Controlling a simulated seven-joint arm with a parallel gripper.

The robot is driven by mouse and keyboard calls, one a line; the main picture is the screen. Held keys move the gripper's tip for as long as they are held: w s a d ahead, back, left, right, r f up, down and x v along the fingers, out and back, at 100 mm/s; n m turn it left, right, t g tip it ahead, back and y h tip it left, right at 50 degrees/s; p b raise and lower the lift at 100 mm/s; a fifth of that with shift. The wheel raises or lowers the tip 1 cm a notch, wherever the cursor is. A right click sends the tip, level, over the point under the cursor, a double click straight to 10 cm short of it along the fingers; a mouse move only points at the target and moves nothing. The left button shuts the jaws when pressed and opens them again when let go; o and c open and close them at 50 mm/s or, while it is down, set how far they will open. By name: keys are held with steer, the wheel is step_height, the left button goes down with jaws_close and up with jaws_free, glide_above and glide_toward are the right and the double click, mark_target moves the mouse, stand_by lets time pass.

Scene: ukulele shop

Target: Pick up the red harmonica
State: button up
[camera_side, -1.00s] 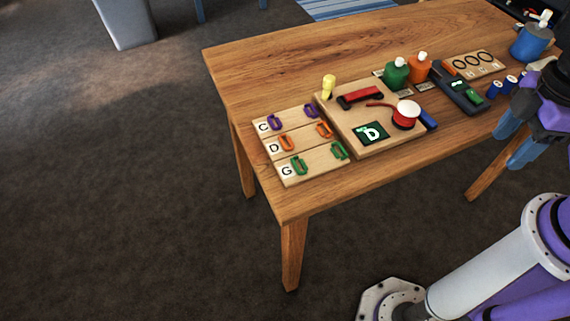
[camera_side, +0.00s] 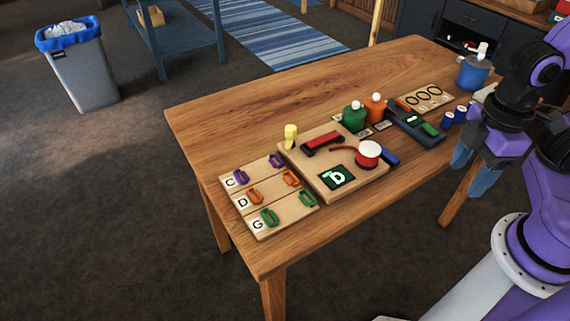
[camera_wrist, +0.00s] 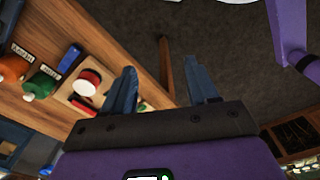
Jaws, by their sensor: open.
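The red harmonica (camera_side: 322,143), a red bar with dark ends, lies on the back part of a light wooden board (camera_side: 312,172) on the table. My gripper (camera_side: 468,178) is open and empty, off the table's front right edge, well to the right of the harmonica. In the wrist view, its two blue-grey fingers (camera_wrist: 160,64) stand wide apart with dark floor between and beyond them.
A red-and-white spool (camera_side: 368,154) with a red cord stands on the board near the harmonica. A yellow peg (camera_side: 291,135) stands at its left. The table's left back (camera_side: 240,100) is clear.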

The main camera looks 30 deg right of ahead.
steer(key=w+a+r+n, duration=0.1)
steer(key=w+a, duration=0.1)
steer(key=w, duration=0.3)
steer(key=w+a+r, duration=0.1)
steer(key=w+a, duration=0.2)
steer(key=w, duration=0.1)
steer(key=n, duration=0.4)
glide_above(323, 138)
step_height(323, 138, down, 17)
steer(key=shift+f, duration=0.15)
jaws_close()
